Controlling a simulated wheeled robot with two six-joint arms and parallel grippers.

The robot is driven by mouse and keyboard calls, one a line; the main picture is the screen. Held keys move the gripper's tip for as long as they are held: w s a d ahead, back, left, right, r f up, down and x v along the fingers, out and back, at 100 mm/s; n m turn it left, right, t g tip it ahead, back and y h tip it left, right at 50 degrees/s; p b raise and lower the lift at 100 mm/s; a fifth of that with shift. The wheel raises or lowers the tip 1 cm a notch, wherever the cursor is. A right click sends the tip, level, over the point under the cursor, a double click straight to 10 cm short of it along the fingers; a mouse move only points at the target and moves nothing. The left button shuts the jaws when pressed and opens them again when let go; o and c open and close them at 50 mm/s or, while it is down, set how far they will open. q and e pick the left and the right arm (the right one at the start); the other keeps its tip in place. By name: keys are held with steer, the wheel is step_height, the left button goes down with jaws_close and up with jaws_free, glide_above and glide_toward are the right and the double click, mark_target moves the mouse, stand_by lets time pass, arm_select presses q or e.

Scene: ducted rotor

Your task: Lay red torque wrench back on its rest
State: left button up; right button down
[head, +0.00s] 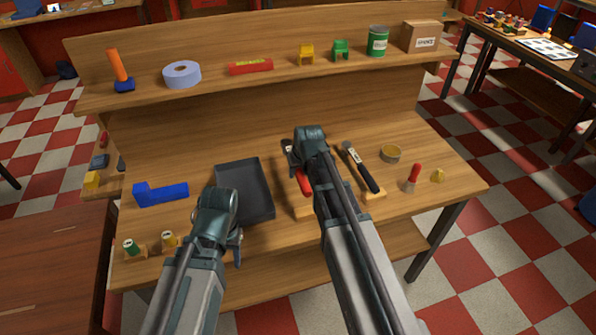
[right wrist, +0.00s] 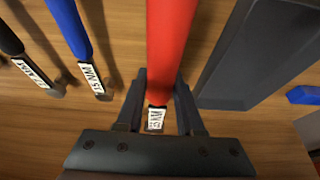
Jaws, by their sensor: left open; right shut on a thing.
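The red torque wrench (right wrist: 172,40) is between the two fingers of my right gripper (right wrist: 158,105), which is shut on it near its white label. In the head view its red handle (head: 305,184) shows left of my right arm, and the right gripper (head: 293,152) hides much of it. A wooden rest block (head: 301,210) shows below the handle; I cannot tell whether the wrench touches it. A blue wrench (right wrist: 70,28) and a black wrench (right wrist: 24,45) lie to the left in the right wrist view. My left gripper (head: 237,240) is open at the tray's front.
A dark grey tray (head: 268,188) lies left of the wrenches. A shelf (head: 215,82) with several items runs along the back.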

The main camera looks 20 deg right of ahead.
steer(key=shift+f+b, duration=2.9)
steer(key=shift+b, duration=0.05)
steer(key=shift+f+b, duration=0.4)
steer(key=shift+b, duration=0.05)
steer(key=shift+c, duration=2.3)
jaws_free()
steer(key=shift+s+r, duration=0.1)
steer(key=shift+r, duration=0.05)
steer(key=p+v, duration=1.3)
steer(key=shift+s+r, duration=0.15)
steer(key=shift+r, duration=0.1)
steer(key=shift+f, duration=0.1)
